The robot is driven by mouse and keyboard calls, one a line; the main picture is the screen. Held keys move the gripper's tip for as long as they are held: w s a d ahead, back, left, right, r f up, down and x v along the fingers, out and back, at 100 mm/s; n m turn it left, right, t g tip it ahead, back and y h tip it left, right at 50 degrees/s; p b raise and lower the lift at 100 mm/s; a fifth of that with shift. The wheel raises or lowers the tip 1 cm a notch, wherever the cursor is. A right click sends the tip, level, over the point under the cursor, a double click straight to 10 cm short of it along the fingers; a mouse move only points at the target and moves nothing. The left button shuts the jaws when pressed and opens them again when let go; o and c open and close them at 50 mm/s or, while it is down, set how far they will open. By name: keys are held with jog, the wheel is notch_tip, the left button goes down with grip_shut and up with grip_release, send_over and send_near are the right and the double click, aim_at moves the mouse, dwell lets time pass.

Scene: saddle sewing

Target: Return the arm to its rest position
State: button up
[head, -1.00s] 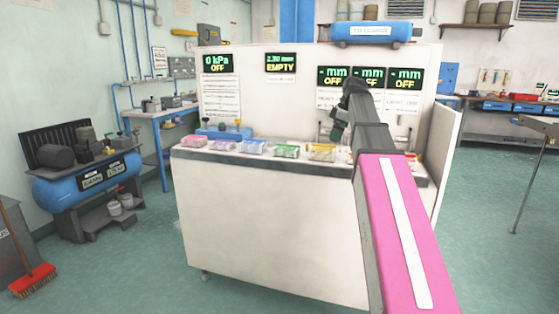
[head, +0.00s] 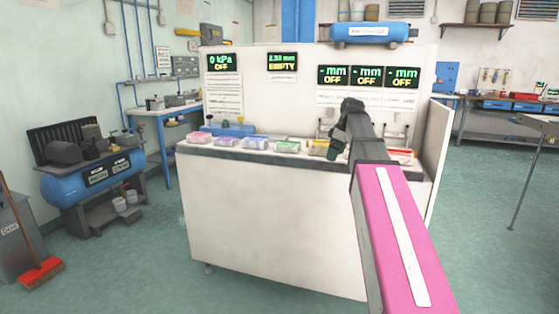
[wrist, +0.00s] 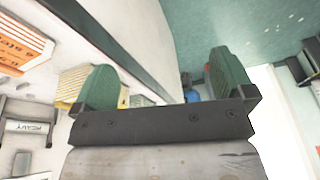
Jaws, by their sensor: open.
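My arm, with its pink link, reaches over the right part of the white bench (head: 270,220) in the head view. My gripper (head: 337,148) hangs above the bench top, and its dark green fingers are partly hidden by the wrist. In the wrist view my gripper (wrist: 162,82) is open, with its two green fingers wide apart. Nothing is held between them; the bench edge and the floor show beyond.
Pink (head: 200,136), blue (head: 255,142) and green (head: 287,146) packs line the bench top, with a yellow one (head: 319,148) close by my gripper. Display panels stand behind. A blue tank (head: 95,183) stands left. The teal floor around the bench is mostly clear.

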jog(key=s+f+m+h, duration=0.1)
jog(key=s+f+m, duration=0.3)
jog(key=f, duration=0.9)
jog(key=s+a+f+m+h, duration=0.1)
jog(key=s+f+m, duration=0.3)
jog(key=s+f, duration=0.5)
jog(key=s+a+f+m+g, duration=0.1)
jog(key=s+f+m, duration=0.3)
jog(key=f, duration=1.4)
jog(key=s, duration=0.2)
jog(key=shift+s+a+f+h, duration=0.15)
jog(key=shift+s+h, duration=0.2)
jog(key=shift+h, duration=0.05)
